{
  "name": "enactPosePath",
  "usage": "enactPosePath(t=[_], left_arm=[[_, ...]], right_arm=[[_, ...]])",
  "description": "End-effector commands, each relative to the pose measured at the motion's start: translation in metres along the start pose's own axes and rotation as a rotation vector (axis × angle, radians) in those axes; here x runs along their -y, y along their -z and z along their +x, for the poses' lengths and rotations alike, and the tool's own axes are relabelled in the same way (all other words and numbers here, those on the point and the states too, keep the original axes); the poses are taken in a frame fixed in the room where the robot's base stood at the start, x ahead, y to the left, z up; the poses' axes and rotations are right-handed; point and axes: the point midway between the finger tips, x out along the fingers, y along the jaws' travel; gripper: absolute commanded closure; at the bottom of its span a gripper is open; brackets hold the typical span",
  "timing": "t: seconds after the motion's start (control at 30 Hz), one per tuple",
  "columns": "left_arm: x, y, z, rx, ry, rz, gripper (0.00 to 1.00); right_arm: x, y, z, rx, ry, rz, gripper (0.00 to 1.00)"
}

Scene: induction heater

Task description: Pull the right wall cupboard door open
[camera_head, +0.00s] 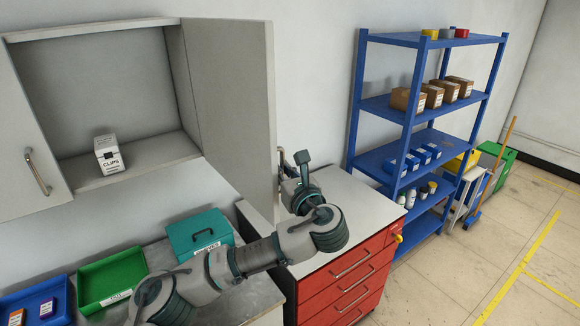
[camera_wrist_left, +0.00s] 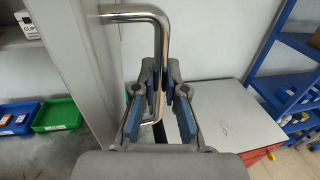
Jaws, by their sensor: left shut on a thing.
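The right wall cupboard door (camera_head: 228,95) stands wide open, swung out from the cupboard toward me. Its chrome bar handle (camera_wrist_left: 158,62) shows large in the left wrist view, and a small part of it shows at the door's edge in the head view (camera_head: 280,160). My left gripper (camera_head: 290,172) is at that handle, on the door's right side. In the left wrist view its blue-padded fingers (camera_wrist_left: 168,95) are shut on the bar's lower part. My right gripper is not in view.
Below are a green bin (camera_head: 112,280), a blue bin (camera_head: 38,303) and a teal case (camera_head: 200,235). A red drawer cabinet (camera_head: 345,290) and blue shelf rack (camera_head: 404,120) stand right.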

Motion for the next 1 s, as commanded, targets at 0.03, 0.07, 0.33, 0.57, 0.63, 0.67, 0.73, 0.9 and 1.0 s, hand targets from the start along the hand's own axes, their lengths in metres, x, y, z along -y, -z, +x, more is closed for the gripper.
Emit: enactPosePath(t=[0.03,0.07,0.33,0.57,0.63,0.67,0.73,0.9,1.0], left_arm=[[-0.001,-0.001,0.003,-0.001,-0.016,-0.001,1.00],[0.000,-0.001,0.003,-0.001,-0.021,-0.001,1.00],[0.008,-0.001,0.004,0.002,-0.033,0.003,1.00],[0.007,-0.001,0.003,0.002,-0.032,0.003,0.74],[0.007,-0.001,0.003,0.002,-0.032,0.003,0.63],[0.007,-0.001,0.003,0.002,-0.032,0.003,0.63],[0.007,-0.001,0.003,0.002,-0.032,0.003,0.63],[0.009,0.000,0.002,0.001,-0.031,0.005,0.63],[0.011,0.000,-0.004,0.002,-0.029,0.006,0.63]], right_arm=[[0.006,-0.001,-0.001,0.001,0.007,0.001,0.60],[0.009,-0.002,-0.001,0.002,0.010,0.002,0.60],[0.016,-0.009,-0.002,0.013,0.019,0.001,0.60],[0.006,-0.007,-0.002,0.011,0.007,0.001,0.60],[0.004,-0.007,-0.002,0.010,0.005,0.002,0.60],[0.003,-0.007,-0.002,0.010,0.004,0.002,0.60],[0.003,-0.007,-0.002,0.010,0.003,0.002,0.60],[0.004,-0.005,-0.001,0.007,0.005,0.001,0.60],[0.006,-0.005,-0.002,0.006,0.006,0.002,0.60]])
